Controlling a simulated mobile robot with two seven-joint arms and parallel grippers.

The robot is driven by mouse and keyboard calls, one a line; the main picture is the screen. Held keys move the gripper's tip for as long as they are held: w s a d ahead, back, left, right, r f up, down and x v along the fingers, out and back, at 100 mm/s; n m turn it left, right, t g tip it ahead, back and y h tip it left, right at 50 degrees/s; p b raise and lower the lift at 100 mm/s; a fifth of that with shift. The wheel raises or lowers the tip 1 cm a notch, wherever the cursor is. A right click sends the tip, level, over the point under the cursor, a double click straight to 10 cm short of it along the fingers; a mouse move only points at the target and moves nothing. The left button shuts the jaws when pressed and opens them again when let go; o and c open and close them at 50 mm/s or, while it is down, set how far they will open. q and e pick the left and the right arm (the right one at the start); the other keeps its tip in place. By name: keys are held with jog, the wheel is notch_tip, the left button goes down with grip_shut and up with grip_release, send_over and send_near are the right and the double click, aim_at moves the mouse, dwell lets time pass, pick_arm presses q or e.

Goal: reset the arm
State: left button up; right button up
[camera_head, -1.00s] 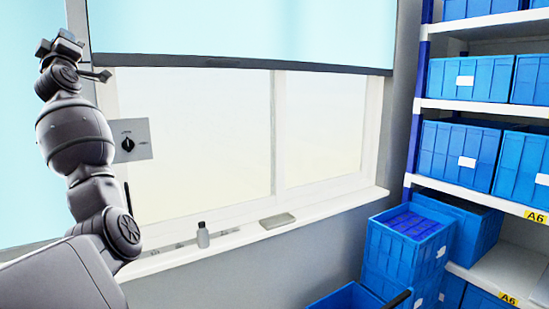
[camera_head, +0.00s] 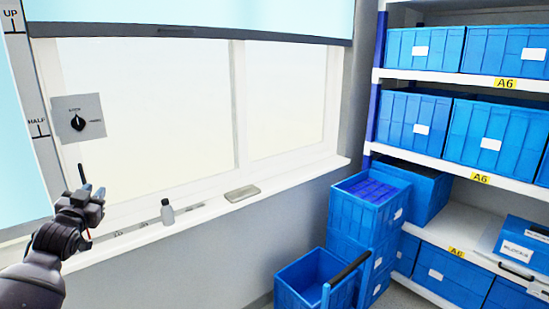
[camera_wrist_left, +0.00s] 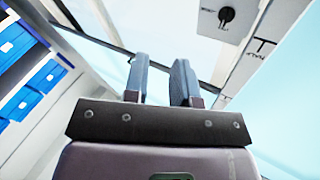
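The rotary switch (camera_head: 78,121) is a black knob on a grey square plate (camera_head: 93,106) at the left window frame. Its pointer is roughly upright, towards the top label; the small labels are hard to read. My left gripper (camera_head: 91,190) is at the lower left of the head view, below the switch and apart from it. In the left wrist view the two fingers of my left gripper (camera_wrist_left: 160,72) stand apart with nothing between them. The switch (camera_wrist_left: 227,14) also shows there at the top, beyond the fingers. My right gripper is out of view.
A grey bottle (camera_head: 167,212) and a flat grey object (camera_head: 242,193) stand on the white windowsill (camera_head: 290,180). A blue blind (camera_head: 200,12) hangs above. Stacked blue crates (camera_head: 370,205) and a shelf (camera_head: 450,160) fill the right side. An open blue bin (camera_head: 300,275) stands low in front.

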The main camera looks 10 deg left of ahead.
pick_arm(q)
jog(key=s+d+f+m+g+h, duration=0.1)
jog(key=s+d+f, duration=0.25)
jog(key=f, duration=0.35)
jog(key=s+d+f+m+g+h, duration=0.1)
jog(key=s+d+f+m+g, duration=0.1)
jog(key=s+f, duration=0.45)
jog(key=s+d+f+m+g+h, duration=0.1)
jog(key=s+d+f, duration=0.2)
jog(key=f, duration=0.5)
jog(key=s+d+f+m+g+h, duration=0.1)
jog(key=s+d+f, duration=0.25)
jog(key=s, duration=0.25)
jog(key=s+d+f+g, duration=0.2)
jog(key=s+f, duration=0.3)
jog(key=s, duration=0.1)
jog(key=s+d+f+m+g+h, duration=0.1)
jog(key=s+d+f, duration=0.2)
jog(key=s+f, duration=0.25)
jog(key=w+d+n, duration=0.1)
jog(key=d+n, duration=0.4)
jog(key=d, duration=0.7)
jog(key=shift+f+n+t, duration=0.3)
jog(key=shift+f, duration=0.05)
jog(key=shift+w, duration=0.1)
